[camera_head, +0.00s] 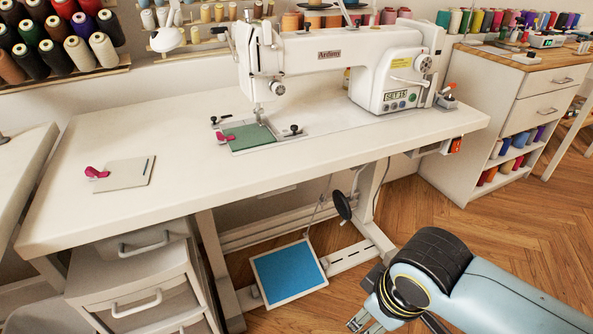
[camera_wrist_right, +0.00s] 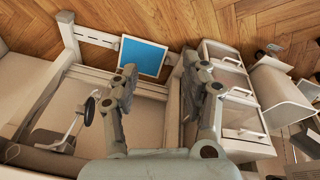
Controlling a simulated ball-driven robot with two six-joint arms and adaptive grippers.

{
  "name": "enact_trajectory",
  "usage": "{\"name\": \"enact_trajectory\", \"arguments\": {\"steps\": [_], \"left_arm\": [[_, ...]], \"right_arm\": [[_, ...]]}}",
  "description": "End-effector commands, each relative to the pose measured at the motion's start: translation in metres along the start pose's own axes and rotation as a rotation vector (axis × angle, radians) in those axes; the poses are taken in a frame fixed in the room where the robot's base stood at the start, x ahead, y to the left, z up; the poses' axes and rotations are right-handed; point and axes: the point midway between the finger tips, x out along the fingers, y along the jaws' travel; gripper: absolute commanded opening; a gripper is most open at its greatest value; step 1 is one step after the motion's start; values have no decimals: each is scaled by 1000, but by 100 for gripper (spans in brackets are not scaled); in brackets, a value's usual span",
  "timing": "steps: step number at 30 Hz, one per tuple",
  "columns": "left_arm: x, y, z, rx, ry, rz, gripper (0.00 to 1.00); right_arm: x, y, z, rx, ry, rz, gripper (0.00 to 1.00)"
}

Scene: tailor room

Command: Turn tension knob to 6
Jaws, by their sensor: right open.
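A white sewing machine (camera_head: 345,55) stands on the white sewing table (camera_head: 110,225) at the back. A small round knob (camera_head: 278,88) is on its left head, and a larger round dial (camera_head: 424,63) is on its right end. I cannot tell which is the tension knob, and no scale numbers are legible. My right gripper (camera_head: 365,322) is low at the bottom of the head view, in front of the table and well away from the machine. In the right wrist view the right gripper (camera_wrist_right: 165,78) has its fingers wide apart, with nothing between them. My left gripper is not in view.
Green cloth (camera_head: 250,136) lies under the needle. A grey pad with a pink item (camera_head: 97,173) lies on the table's left. Below are a drawer unit (camera_head: 140,285), a blue pedal (camera_head: 288,272) and a black handwheel (camera_head: 342,204). A cabinet (camera_head: 520,105) stands at right.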

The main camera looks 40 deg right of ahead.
Motion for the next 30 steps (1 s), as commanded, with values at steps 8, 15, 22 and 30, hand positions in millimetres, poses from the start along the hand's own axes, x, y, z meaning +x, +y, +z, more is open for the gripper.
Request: {"name": "enact_trajectory", "arguments": {"steps": [8, 15, 22, 30], "left_arm": [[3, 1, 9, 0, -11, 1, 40], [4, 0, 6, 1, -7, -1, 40], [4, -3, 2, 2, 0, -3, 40], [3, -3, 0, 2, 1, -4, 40]], "right_arm": [[-86, 50, -80, -391, 220, 266, 46], [-124, 99, -162, -948, 324, 716, 46], [-167, 112, -244, -1635, 195, 1312, 46], [-186, 96, -285, -2036, -18, 1687, 46]]}}
